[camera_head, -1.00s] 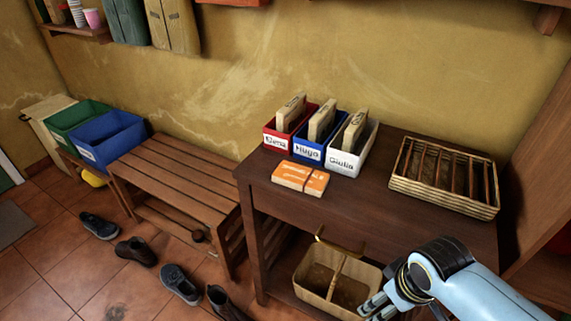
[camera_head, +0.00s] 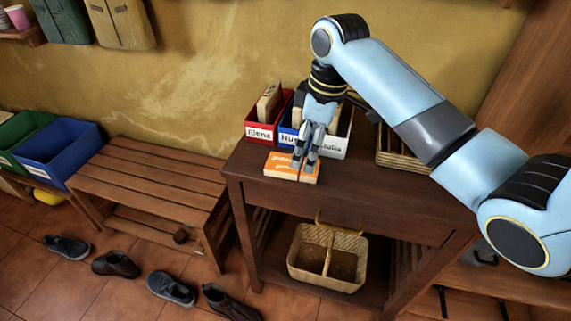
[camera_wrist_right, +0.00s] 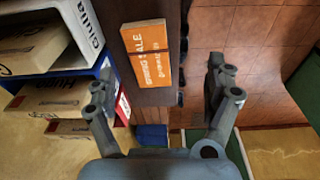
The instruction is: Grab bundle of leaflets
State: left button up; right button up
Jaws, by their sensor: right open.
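The bundle of leaflets (camera_head: 279,166), orange and white, lies flat on the dark wooden table (camera_head: 345,200) near its left front edge. My right gripper (camera_head: 304,164) points down over the bundle in the head view and hides part of it. In the right wrist view the right gripper (camera_wrist_right: 160,75) is open, with its fingers wide apart and nothing held. The bundle (camera_wrist_right: 147,53) shows beyond the fingertips, nearer the left finger. I cannot tell the exact height of the fingertips above it. My left gripper is not in view.
Behind the bundle stand a red box (camera_head: 259,132), a blue box (camera_head: 286,138) and a white box (camera_head: 331,149), partly behind my right gripper. A wicker tray (camera_head: 401,161) is at the right, partly behind my right arm. A divided basket (camera_head: 327,259) sits on the lower shelf.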

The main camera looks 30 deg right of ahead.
jog(key=shift+n, duration=0.6)
jog(key=w+f, duration=0.2)
jog(key=w, duration=0.1)
jog(key=shift+w+a+f, duration=0.1)
jog(key=shift+w+a, duration=0.05)
jog(key=shift+w, duration=0.05)
jog(key=f, duration=0.3)
jog(key=w+f, duration=0.1)
jog(key=f, duration=0.1)
jog(key=shift+a+f+b, duration=0.3)
jog(key=shift+a+b, duration=0.05)
jog(key=shift+b, duration=0.05)
jog(key=shift+c, duration=0.4)
jog(key=c, duration=1.1)
jog(key=shift+r, duration=0.1)
